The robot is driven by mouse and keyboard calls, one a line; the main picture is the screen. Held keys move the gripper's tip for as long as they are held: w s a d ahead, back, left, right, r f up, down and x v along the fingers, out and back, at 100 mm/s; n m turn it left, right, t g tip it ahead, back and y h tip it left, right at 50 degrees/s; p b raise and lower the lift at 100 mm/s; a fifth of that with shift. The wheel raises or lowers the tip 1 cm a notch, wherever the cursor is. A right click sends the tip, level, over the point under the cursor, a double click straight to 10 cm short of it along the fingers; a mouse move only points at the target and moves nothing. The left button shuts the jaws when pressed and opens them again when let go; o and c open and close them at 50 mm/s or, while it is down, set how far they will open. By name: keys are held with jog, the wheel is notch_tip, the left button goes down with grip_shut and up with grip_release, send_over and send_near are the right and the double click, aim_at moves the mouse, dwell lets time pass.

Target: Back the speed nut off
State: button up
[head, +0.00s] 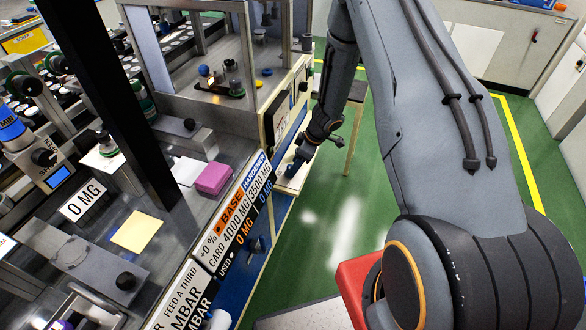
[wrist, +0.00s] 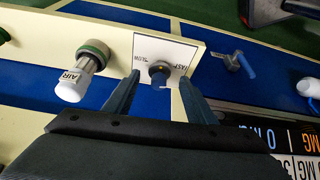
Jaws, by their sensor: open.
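The speed nut is a small dark round knob (wrist: 158,68) on a cream plate marked SLOW on its left and FAST on its right (wrist: 185,52), in the wrist view. My gripper (wrist: 158,82) is open, with one finger to the left of the knob and one to the right. The knob shows in the gap between the fingertips; I see no clear contact, and the depth between them is hard to judge. In the head view my gripper (head: 298,160) is at the bench's front side, and the knob is not discernible there.
In the wrist view a clear cylinder marked AIR with a green collar (wrist: 78,72) stands close left of my gripper. A blue-handled valve (wrist: 240,63) is to the right, with a white fitting (wrist: 309,87) beyond.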

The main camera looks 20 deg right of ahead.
jog(key=v, duration=0.5)
jog(key=shift+r+b, duration=0.1)
jog(key=shift+b, duration=0.2)
jog(key=s+d+r+m+t+h, duration=0.1)
jog(key=s+r+m+h, duration=0.15)
jog(key=r, duration=0.65)
jog(key=s+d+r+m+t+h, duration=0.15)
jog(key=r+m, duration=0.25)
jog(key=r, duration=0.5)
jog(key=s+a+r+m+g, duration=0.1)
jog(key=s+a+r+m, duration=0.1)
jog(key=s, duration=0.8)
jog(key=s+a+r+m+g, duration=0.2)
jog(key=s+a+r+m, duration=0.1)
jog(key=s, duration=0.7)
jog(key=shift+s+a+r, duration=0.2)
jog(key=shift+a+r, duration=0.3)
jog(key=shift+r, duration=0.15)
